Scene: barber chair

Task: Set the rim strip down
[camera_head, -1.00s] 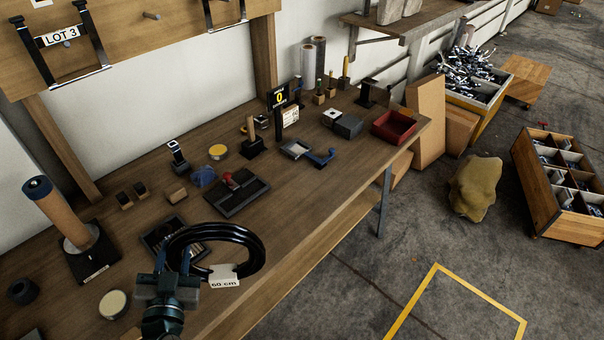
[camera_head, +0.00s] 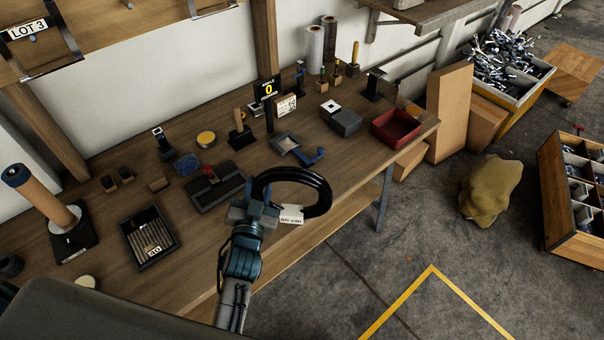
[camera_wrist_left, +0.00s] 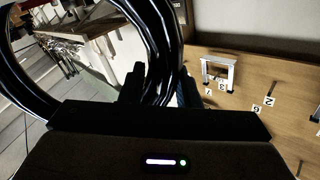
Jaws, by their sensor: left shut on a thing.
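The rim strip (camera_head: 322,184) is a black coiled loop with a white tag (camera_head: 291,214) reading "60 cm". My left gripper (camera_head: 256,203) is shut on the near left side of the loop. The loop is near the bench's front edge; whether it touches the bench top I cannot tell. In the left wrist view the coil (camera_wrist_left: 160,45) rises from between the dark fingers (camera_wrist_left: 158,85) and fills the upper left. The fingertips are partly hidden by the coil. My right gripper is not in view.
The wooden bench (camera_head: 205,262) holds a black tray of rods marked "40" (camera_head: 148,238), a dark tray with a red-handled tool (camera_head: 216,186), a blue-handled tool (camera_head: 310,157) and a red bin (camera_head: 396,127). A roller on a stand (camera_head: 45,205) is at left. Bare bench lies around the rod tray.

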